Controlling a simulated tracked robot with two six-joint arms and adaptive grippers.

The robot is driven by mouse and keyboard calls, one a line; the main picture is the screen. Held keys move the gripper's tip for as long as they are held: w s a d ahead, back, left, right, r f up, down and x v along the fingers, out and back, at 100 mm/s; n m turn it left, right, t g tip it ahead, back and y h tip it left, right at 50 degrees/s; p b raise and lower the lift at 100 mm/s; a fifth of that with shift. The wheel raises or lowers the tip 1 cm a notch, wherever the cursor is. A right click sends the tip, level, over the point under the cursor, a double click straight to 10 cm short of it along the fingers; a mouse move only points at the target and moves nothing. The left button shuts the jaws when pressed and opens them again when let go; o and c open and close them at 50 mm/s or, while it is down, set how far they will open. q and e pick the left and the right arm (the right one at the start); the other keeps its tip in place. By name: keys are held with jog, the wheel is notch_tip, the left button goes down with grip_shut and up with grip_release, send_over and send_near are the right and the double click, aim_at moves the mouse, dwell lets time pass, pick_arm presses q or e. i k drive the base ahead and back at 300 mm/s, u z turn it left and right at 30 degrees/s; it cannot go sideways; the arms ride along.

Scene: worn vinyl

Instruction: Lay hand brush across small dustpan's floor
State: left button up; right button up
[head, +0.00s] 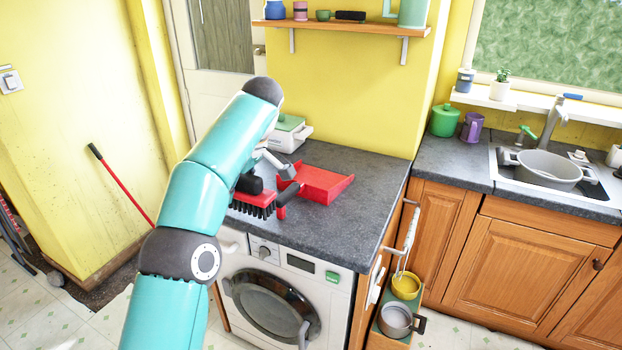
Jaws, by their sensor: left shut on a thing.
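The small red dustpan (325,181) lies on the dark grey counter, its open tray towards the right. A red handle-like part reaches from it to the lower left. The hand brush (247,199), red with black bristles pointing down, is left of the dustpan's tray, near the counter's front edge. My left gripper (257,187) is at the brush and shut on it, partly hidden by my own arm. The brush is beside the tray, not over its floor. I cannot tell whether its bristles touch the counter. My right gripper is not in view.
A white-and-green box (291,134) stands behind the gripper near the wall. The counter (375,185) right of the dustpan is clear. A washing machine (275,300) is below. A sink with a grey pot (545,170) is at the right.

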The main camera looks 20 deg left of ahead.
aim_at(316, 181)
jog(key=i, duration=1.4)
jog(key=z, duration=0.05)
